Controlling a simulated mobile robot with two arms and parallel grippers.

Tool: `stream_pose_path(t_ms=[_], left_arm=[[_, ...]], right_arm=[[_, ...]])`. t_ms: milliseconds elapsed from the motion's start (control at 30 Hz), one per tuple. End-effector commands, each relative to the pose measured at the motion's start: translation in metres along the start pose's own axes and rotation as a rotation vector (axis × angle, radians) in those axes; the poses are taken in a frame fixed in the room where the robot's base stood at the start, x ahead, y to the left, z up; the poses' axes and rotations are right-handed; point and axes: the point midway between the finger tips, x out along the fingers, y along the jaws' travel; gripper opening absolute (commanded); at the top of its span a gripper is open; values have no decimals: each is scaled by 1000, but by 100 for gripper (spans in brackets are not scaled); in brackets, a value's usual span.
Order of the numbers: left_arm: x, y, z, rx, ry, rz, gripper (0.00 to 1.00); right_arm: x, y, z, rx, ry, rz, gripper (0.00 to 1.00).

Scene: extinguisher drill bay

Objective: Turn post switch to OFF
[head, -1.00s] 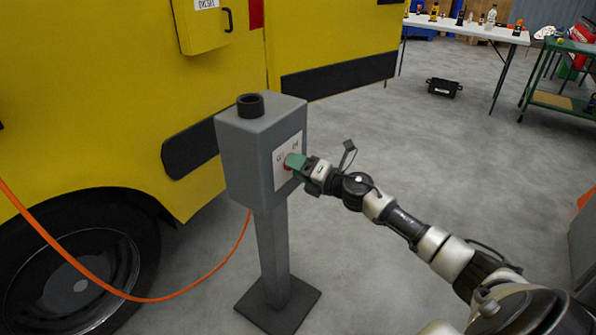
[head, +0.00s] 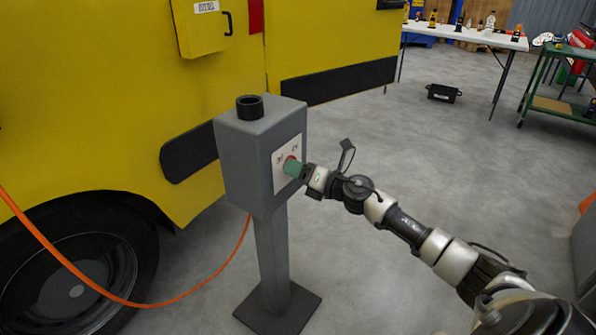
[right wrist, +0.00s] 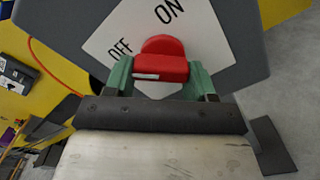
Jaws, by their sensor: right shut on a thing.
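The post switch is a red knob (right wrist: 165,58) on a white plate (right wrist: 120,30) lettered OFF and ON. In the right wrist view it sits between the two green fingers of my right gripper (right wrist: 160,80), which is shut on it. A pale mark shows on the knob's near edge; I cannot tell which word it points to. In the head view the right gripper (head: 294,169) reaches the plate on the side of the grey post box (head: 245,165) and hides most of the knob. My left gripper is not in view.
A yellow truck (head: 100,90) stands close behind the post, with a black tyre (head: 125,235) and an orange hose (head: 190,295) at left. A black case (head: 443,91) lies on the floor. A white table (head: 470,36) and green cart (head: 560,105) stand at back right.

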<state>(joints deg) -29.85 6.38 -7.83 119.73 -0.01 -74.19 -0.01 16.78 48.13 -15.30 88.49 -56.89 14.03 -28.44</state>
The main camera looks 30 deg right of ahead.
Motion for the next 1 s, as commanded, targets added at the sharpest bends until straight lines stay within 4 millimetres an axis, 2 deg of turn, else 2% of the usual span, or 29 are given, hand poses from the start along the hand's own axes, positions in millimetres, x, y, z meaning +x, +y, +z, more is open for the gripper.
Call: stream_pose_path(t_ms=[67, 100, 233, 500, 633, 767, 1000], left_arm=[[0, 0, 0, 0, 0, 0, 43], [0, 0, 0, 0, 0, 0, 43], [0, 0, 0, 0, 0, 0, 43], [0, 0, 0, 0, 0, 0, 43], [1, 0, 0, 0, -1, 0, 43], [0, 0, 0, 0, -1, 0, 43], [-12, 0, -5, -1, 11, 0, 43]], right_arm=[[0, -1, -3, -3, 7, -2, 32], [0, -1, -3, -3, 7, -2, 60], [0, -1, -2, -2, 5, -1, 80], [0, 0, -1, -1, 3, -1, 81], [-7, -1, -1, -1, 3, -2, 81], [-23, -2, -3, -2, 5, -3, 81], [-63, -2, -3, -1, 6, -3, 81]])
